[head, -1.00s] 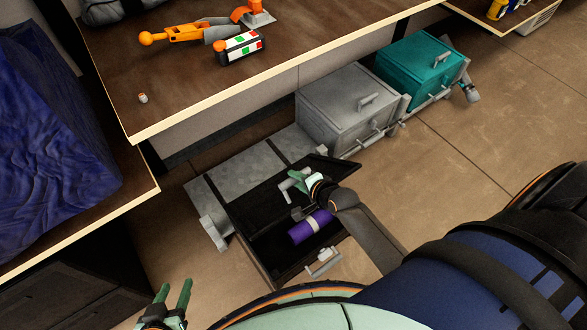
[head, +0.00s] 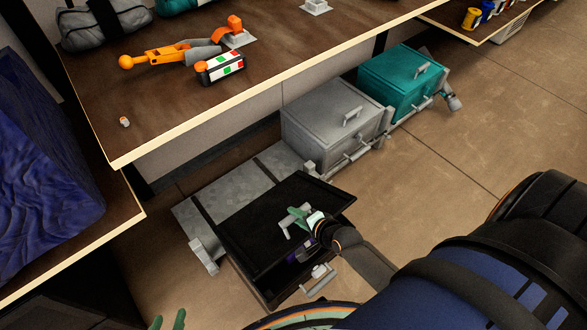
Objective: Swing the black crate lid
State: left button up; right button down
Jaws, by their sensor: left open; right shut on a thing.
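The black crate lid (head: 252,228) is tilted over the black crate (head: 278,291), partly covering its opening. The gap on the near side shows part of a purple cylinder (head: 305,252) inside the crate. My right gripper (head: 297,219) is shut on the pale handle on top of the lid. My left gripper (head: 167,321) is open and empty at the bottom edge, away from the crate. Only its fingertips show.
A grey crate (head: 325,125) and a teal crate (head: 395,88), both with lids down, stand along the same row. A workbench (head: 165,115) overhangs behind, with an orange tool and a striped box on it.

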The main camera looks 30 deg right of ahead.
aim_at(301, 229)
jog(key=shift+s+f, duration=0.1)
jog(key=shift+f, duration=0.05)
jog(key=shift+s+d+f+b, duration=0.15)
jog(key=shift+s+f+b, duration=0.65)
jog(key=shift+f, duration=0.4)
jog(key=c, duration=0.9)
grip_release()
jog(key=shift+r, duration=0.1)
jog(key=o, duration=0.3)
jog(key=shift+s+r, duration=0.1)
jog(key=shift+r, duration=0.05)
jog(key=p+v, duration=0.4)
jog(key=v, duration=0.8)
jog(key=shift+s+p, duration=0.15)
jog(key=shift+p, duration=0.2)
